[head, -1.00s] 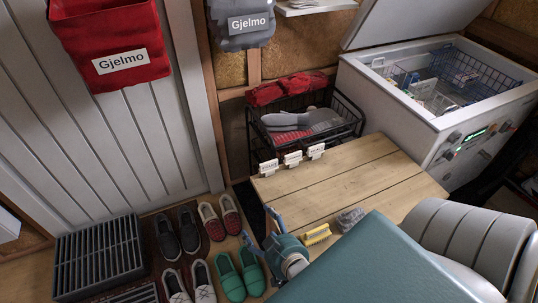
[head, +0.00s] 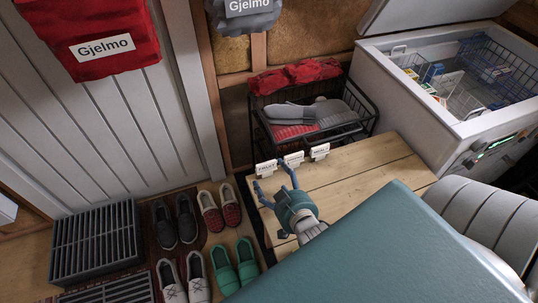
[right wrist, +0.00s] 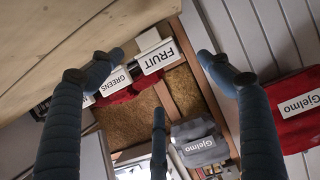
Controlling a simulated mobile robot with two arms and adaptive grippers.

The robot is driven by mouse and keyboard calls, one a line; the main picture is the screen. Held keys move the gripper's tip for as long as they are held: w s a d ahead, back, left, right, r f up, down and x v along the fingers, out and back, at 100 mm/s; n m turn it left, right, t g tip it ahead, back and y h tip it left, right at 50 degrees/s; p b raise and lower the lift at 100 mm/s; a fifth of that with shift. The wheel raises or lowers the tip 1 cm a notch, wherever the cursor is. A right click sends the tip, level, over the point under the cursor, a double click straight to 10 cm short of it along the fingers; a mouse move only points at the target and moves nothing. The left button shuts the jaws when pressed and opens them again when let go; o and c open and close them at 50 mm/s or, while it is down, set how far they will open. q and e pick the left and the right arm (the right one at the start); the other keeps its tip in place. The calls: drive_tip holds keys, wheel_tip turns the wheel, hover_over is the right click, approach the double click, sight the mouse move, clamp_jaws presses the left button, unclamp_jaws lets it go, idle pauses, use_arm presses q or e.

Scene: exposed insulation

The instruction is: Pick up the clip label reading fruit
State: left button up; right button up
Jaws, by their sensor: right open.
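Three white clip labels stand along the far edge of the wooden table (head: 350,179). The leftmost, the fruit label (head: 266,168), reads FRUIT clearly in the right wrist view (right wrist: 158,58). Beside it stand the greens label (head: 294,160), also in the right wrist view (right wrist: 116,83), and a third label (head: 319,152). My right gripper (head: 273,178) is open and empty, with its fingers close to the fruit label in the head view. In the right wrist view the fruit label appears between the spread fingers (right wrist: 155,57), beyond them and apparently untouched. My left gripper is not in view.
A black wire basket (head: 364,118) with shoes and red cloth stands behind the table. An open chest freezer (head: 410,115) is at right. Several shoes and a dark grate (head: 95,240) lie on the floor at left. Bags hang above.

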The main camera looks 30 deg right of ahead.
sight(267, 168)
drive_tip(key=shift+x, duration=1.25)
drive_tip(key=x, duration=0.4)
drive_tip(key=shift+d+f, duration=0.15)
drive_tip(key=shift+f, duration=0.15)
drive_tip(key=shift+w+f, duration=0.1)
drive_tip(key=shift+w, duration=0.15)
drive_tip(key=shift+d+f, duration=0.1)
drive_tip(key=c, duration=0.8)
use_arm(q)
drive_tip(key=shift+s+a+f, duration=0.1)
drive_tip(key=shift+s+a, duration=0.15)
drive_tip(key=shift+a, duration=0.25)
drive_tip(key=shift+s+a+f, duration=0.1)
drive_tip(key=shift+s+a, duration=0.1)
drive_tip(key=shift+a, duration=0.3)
use_arm(e)
drive_tip(key=shift+c, duration=0.6)
